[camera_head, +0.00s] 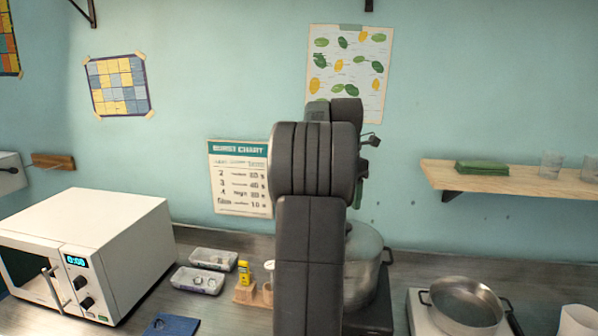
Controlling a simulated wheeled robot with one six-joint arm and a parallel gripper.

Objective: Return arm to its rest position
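My dark grey arm rises upright through the middle of the head view, in front of the counter and the wall. Its upper end is bent away from me, with a small part of the wrist showing at its right side. My gripper's fingers are hidden behind the arm links, so I cannot see whether they are open or shut, or whether they hold anything.
A white microwave (95,230) stands at left on the counter (230,310). White trays (198,280) and a yellow bottle (244,272) are left of my arm. A large pot (362,265) is partly behind it. A pan (466,305) is at right, below a wooden shelf (520,184).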

